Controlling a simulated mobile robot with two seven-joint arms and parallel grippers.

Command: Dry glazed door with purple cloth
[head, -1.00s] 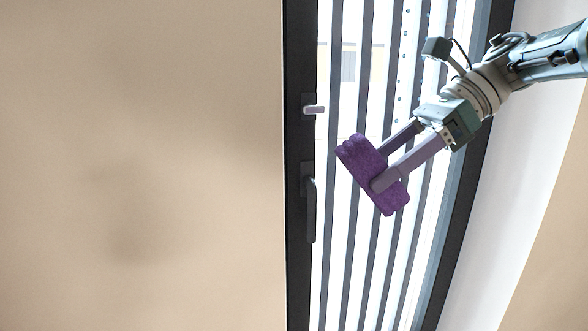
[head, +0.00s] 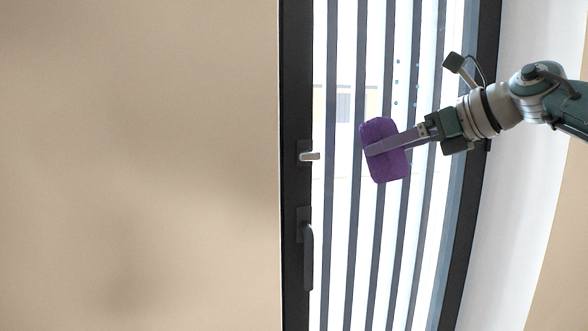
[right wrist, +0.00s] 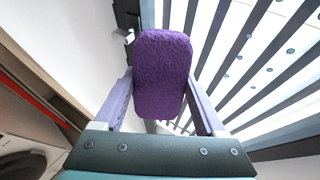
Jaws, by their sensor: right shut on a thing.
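The glazed door (head: 292,190) has a dark frame and a tall pane crossed by dark upright bars. Several small blue drops (head: 398,62) show on the pane, above and right of the cloth. They also show in the right wrist view (right wrist: 269,70). The purple cloth (head: 384,165) is a thick, rounded pad, nearly upright in front of the pane; I cannot tell if it touches the glass. The right wrist view shows the cloth (right wrist: 161,75) between both fingers. My left gripper is out of view.
A dark door handle (head: 307,250) and a small lever (head: 309,157) stick out from the left frame. A bare beige wall (head: 140,160) fills the left. A white reveal (head: 510,220) lies right of the door. A red strip (right wrist: 40,97) shows at left in the wrist view.

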